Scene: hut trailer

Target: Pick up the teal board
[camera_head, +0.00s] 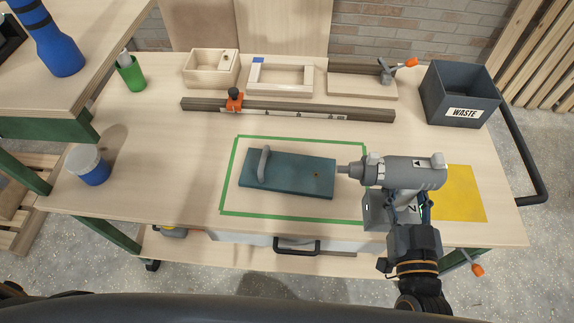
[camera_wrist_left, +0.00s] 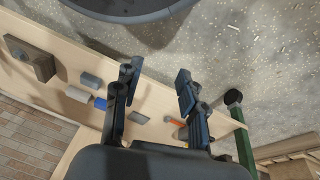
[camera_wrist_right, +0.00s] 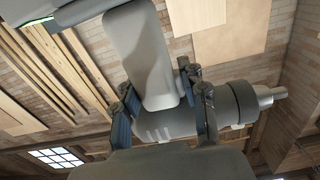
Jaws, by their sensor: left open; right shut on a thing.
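The teal board (camera_head: 300,178) lies flat on the workbench inside a green tape outline (camera_head: 232,165). My right gripper (camera_head: 408,207) is shut on a grey drill (camera_head: 410,173), which also fills the right wrist view (camera_wrist_right: 150,60). The drill's tip points left at the board's right edge; I cannot tell whether they touch. My left gripper (camera_wrist_left: 157,75) is open and empty in the left wrist view, and out of the head view.
A yellow sheet (camera_head: 462,195) lies right of the drill. A dark waste bin (camera_head: 455,95) stands at the back right. A long rail (camera_head: 290,110), a wooden box (camera_head: 210,70) and a frame (camera_head: 280,92) are behind the board. A blue-white jar (camera_head: 87,166) stands left.

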